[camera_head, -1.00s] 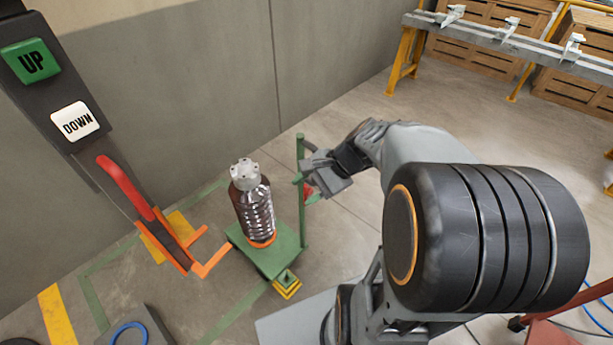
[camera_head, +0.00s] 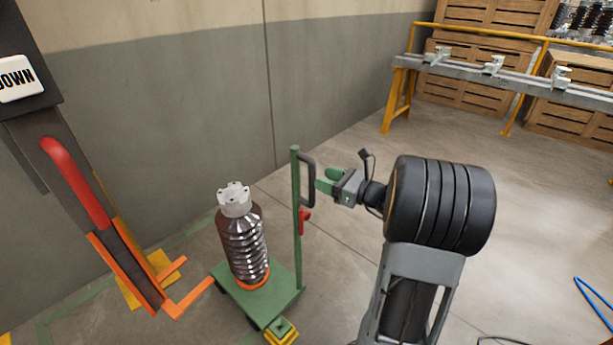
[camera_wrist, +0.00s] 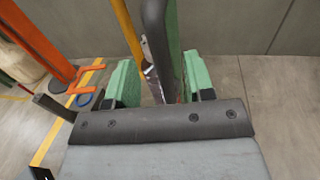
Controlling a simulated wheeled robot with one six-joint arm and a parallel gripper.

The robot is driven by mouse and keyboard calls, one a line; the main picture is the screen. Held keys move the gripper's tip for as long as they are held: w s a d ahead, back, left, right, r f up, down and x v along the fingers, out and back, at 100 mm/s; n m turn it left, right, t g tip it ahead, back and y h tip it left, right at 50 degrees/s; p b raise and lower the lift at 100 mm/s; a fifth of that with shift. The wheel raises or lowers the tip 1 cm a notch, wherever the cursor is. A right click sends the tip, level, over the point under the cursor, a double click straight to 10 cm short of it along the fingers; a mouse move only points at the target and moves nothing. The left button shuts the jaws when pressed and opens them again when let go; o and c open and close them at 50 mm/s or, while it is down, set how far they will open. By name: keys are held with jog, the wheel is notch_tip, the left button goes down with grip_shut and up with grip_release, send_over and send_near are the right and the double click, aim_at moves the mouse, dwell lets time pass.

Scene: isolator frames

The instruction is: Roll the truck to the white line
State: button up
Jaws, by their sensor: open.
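The green truck (camera_head: 285,293) stands on the floor with a ribbed brown and silver insulator (camera_head: 246,245) upright on its deck. A green post (camera_head: 296,225) rises at its right, with a dark grey handle (camera_head: 308,180) and a red lever (camera_head: 304,220). My gripper (camera_head: 326,181) is open, its green fingertips close to the handle's right side. In the wrist view the handle (camera_wrist: 155,30) shows in the gap between the two fingers; I cannot tell if it touches them. I see no white line in either view.
An orange lift fork (camera_head: 178,298) with a red handle (camera_head: 76,182) stands just left of the truck. A grey wall (camera_head: 330,110) is behind. A grey rail bench (camera_head: 480,72) with wooden crates stands at back right. A blue hose (camera_head: 593,302) lies at right; the middle-right floor is clear.

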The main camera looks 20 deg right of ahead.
jog(key=b+x, duration=0.1)
jog(key=x, duration=0.5)
jog(key=shift+w+a, duration=0.25)
jog(key=shift+c, duration=0.3)
grip_shut()
